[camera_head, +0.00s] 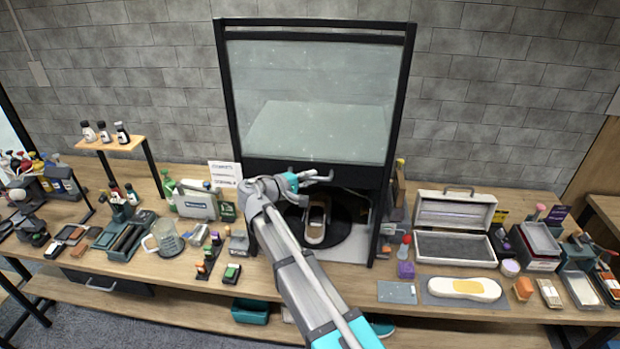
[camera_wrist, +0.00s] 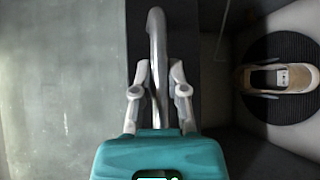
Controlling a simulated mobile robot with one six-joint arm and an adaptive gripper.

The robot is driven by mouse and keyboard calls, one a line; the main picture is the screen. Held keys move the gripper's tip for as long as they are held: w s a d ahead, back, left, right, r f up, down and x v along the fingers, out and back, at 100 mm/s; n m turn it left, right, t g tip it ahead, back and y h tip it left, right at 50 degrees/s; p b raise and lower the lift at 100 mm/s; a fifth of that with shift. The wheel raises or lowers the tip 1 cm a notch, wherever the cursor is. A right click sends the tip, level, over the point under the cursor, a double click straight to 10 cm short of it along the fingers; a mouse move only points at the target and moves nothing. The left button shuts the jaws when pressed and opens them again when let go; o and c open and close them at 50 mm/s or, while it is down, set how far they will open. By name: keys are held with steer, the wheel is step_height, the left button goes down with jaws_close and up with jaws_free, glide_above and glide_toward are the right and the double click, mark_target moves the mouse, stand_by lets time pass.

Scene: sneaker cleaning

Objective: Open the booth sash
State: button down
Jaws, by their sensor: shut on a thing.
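The booth sash (camera_head: 315,85) is a glass pane in a black frame, standing raised above the booth opening; the glass fills the left of the wrist view (camera_wrist: 60,90). My gripper (camera_head: 318,177) is at the sash's lower rail. In the wrist view my gripper (camera_wrist: 160,80) has its fingers shut on the grey curved sash handle (camera_wrist: 157,25), one on each side of the bar. Below the sash, a beige sneaker (camera_head: 316,222) lies on a dark round turntable (camera_head: 347,230) inside the booth. My arm hides part of the booth's left side.
A glass jug (camera_head: 165,238) and a white case (camera_head: 195,203) stand left of the booth. An open grey box (camera_head: 453,245) and a tray with a white sole-shaped item (camera_head: 463,288) are to the right. Brushes and bottles crowd the bench. The air before the pane is clear.

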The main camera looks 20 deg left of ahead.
steer(key=c, duration=0.6)
jaws_free()
steer(key=shift+c, duration=0.2)
steer(key=shift+f, duration=0.1)
step_height(320, 180, down, 30)
steer(key=b, duration=3)
steer(key=shift+s, duration=0.1)
steer(key=p+v, duration=0.2)
steer(key=v, duration=1.3)
steer(key=shift+s+a, duration=0.2)
steer(key=shift+s, duration=0.1)
stand_by(1.1)
